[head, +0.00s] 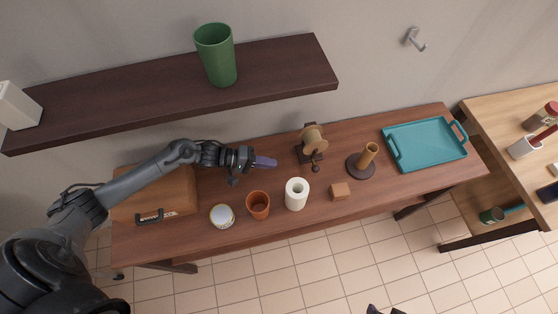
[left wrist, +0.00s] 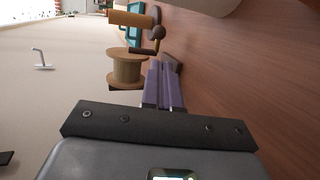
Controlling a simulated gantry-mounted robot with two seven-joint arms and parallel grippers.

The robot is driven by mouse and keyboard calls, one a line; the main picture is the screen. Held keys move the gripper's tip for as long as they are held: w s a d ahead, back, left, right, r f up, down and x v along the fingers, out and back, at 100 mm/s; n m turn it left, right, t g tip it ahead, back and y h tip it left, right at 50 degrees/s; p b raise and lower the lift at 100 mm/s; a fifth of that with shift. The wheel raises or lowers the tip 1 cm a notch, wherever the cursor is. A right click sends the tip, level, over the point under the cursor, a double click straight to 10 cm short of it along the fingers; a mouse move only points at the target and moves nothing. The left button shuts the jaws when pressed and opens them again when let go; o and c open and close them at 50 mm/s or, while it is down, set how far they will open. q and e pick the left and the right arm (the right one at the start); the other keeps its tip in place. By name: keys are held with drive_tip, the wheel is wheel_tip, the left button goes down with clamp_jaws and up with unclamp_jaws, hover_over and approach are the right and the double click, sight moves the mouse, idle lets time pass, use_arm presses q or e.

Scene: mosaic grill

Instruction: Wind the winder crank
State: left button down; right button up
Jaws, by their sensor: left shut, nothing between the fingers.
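The winder, with a wooden spool (head: 312,138) on a dark stand, stands near the back middle of the brown bench. Its dark crank (head: 316,167) hangs at the front of the spool. My left gripper (head: 265,162), with purple fingers, is shut and empty, just left of the winder and apart from it. In the left wrist view the closed fingers (left wrist: 161,86) point toward the spool (left wrist: 127,68), and the dark crank (left wrist: 157,36) shows beyond the fingertips. Small dark parts at the bottom edge of the head view may belong to my right gripper; its state does not show.
A white roll (head: 296,194), terracotta pot (head: 258,205), tin (head: 222,216) and small wooden block (head: 340,191) stand along the front. A wooden post (head: 368,155) on a round base and a teal tray (head: 425,144) are to the right. A shelf (head: 280,68) overhangs behind.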

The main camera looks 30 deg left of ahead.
sight(315, 151)
use_arm(q)
drive_tip(key=b+x, duration=0.2)
drive_tip(key=x, duration=1)
drive_tip(key=shift+w+d+f, duration=0.15)
drive_tip(key=shift+d, duration=0.15)
